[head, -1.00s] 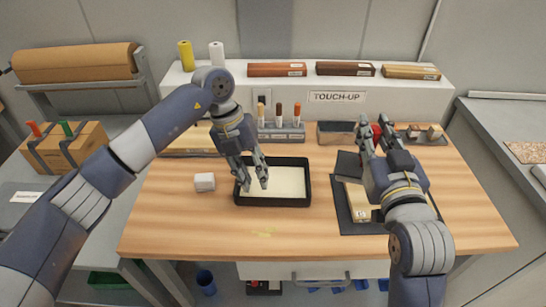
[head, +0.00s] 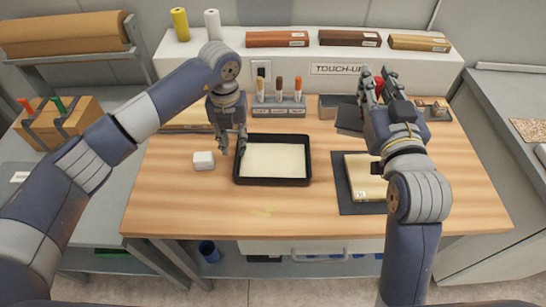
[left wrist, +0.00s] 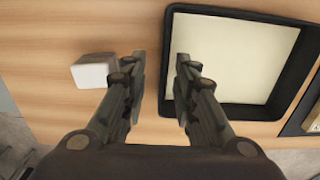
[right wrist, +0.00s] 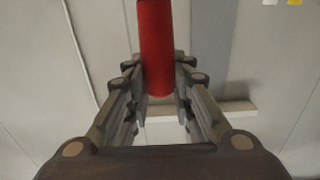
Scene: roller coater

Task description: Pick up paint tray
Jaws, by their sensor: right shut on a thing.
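The black paint tray (head: 272,183) with a cream inside lies on the wooden bench, left of its middle. My left gripper (head: 232,148) is at the tray's left side, pointing down. In the left wrist view, my left gripper (left wrist: 162,58) is open, its fingers on either side of the line of the tray's left wall (left wrist: 168,70); I cannot tell whether they touch it. My right gripper (head: 372,82) points away from me over the bench's right side. In the right wrist view, my right gripper (right wrist: 157,95) is shut on a red cylinder (right wrist: 156,45).
A white block (head: 204,161) sits just left of the tray. A wooden piece (head: 364,178) lies on a dark mat (head: 345,200) to the right. A rack of markers (head: 280,105) stands behind the tray.

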